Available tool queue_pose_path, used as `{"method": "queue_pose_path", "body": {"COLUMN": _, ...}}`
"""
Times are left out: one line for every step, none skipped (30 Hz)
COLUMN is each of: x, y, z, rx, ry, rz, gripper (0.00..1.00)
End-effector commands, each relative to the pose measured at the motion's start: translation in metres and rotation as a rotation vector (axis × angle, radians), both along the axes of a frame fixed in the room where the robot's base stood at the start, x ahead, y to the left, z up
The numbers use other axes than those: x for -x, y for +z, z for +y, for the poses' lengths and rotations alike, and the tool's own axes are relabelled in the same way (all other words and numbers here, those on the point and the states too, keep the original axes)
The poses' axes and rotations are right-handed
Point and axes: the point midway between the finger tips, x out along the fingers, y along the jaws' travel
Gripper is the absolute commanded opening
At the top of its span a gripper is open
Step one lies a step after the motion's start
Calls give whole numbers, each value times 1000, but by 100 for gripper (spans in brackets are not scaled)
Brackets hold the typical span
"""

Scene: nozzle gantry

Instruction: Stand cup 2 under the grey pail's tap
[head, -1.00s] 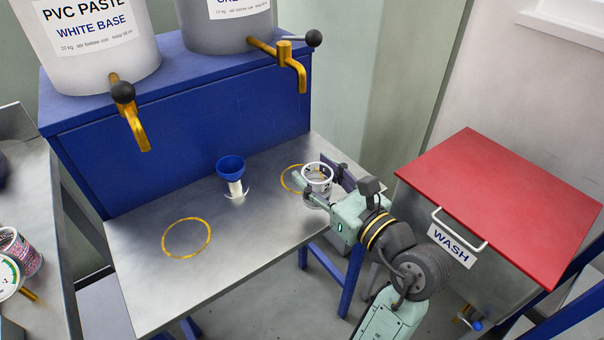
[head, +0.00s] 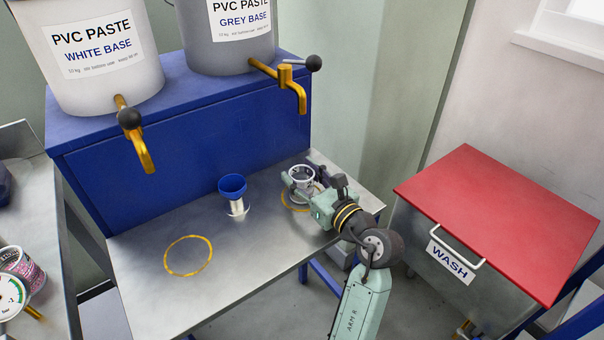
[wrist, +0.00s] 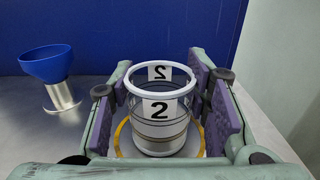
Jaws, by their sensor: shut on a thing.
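Cup 2 (wrist: 158,128) is a clear cup with a white rim and a black "2" label. It is upright between the purple pads of my gripper (wrist: 165,105), which is shut on it. In the head view cup 2 (head: 301,178) is over or on the yellow ring (head: 290,207) below the grey pail's side of the bench. The grey pail (head: 228,50) stands on the blue shelf, with its brass tap (head: 301,98) above and near the cup. The gap between the cup's base and the bench is hard to tell. The wrist view shows the ring around the cup's base.
A blue funnel on a metal stand (head: 233,190) is left of the cup; it also shows in the wrist view (wrist: 50,65). A second yellow ring (head: 188,256) lies empty under the white pail (head: 100,60). A red-lidded wash box (head: 500,220) stands at right.

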Motion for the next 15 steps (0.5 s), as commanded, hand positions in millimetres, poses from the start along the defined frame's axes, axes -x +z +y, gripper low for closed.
{"method": "queue_pose_path", "body": {"x": 0, "y": 0, "z": 0, "rx": 0, "ry": 0, "rz": -1, "gripper": 10}}
{"method": "queue_pose_path", "body": {"x": 0, "y": 0, "z": 0, "rx": -1, "ry": 0, "rz": -1, "gripper": 10}}
{"method": "queue_pose_path", "body": {"x": 0, "y": 0, "z": 0, "rx": -1, "ry": 0, "rz": -1, "gripper": 10}}
{"method": "queue_pose_path", "body": {"x": 0, "y": 0, "z": 0, "rx": 0, "ry": 0, "rz": 0, "gripper": 10}}
{"method": "queue_pose_path", "body": {"x": 0, "y": -1, "z": 0, "rx": 0, "ry": 0, "rz": 0, "gripper": 10}}
{"method": "queue_pose_path", "body": {"x": 0, "y": -3, "z": 0, "rx": 0, "ry": 0, "rz": 0, "gripper": 10}}
{"method": "queue_pose_path", "body": {"x": 0, "y": -4, "z": 0, "rx": 0, "ry": 0, "rz": 0, "gripper": 10}}
{"method": "queue_pose_path", "body": {"x": 0, "y": -4, "z": 0, "rx": 0, "ry": 0, "rz": 0, "gripper": 44}}
{"method": "queue_pose_path", "body": {"x": 0, "y": -3, "z": 0, "rx": 0, "ry": -1, "rz": 0, "gripper": 47}}
{"method": "queue_pose_path", "body": {"x": 0, "y": -3, "z": 0, "rx": 0, "ry": -1, "rz": 0, "gripper": 49}}
{"method": "queue_pose_path", "body": {"x": 0, "y": -3, "z": 0, "rx": 0, "ry": -1, "rz": 0, "gripper": 51}}
{"method": "queue_pose_path", "body": {"x": 0, "y": -3, "z": 0, "rx": 0, "ry": -1, "rz": 0, "gripper": 53}}
{"method": "queue_pose_path", "body": {"x": 0, "y": -3, "z": 0, "rx": 0, "ry": -1, "rz": 0, "gripper": 55}}
{"method": "queue_pose_path", "body": {"x": 0, "y": -3, "z": 0, "rx": 0, "ry": -1, "rz": 0, "gripper": 57}}
{"method": "queue_pose_path", "body": {"x": 0, "y": -3, "z": 0, "rx": 0, "ry": -1, "rz": 0, "gripper": 60}}
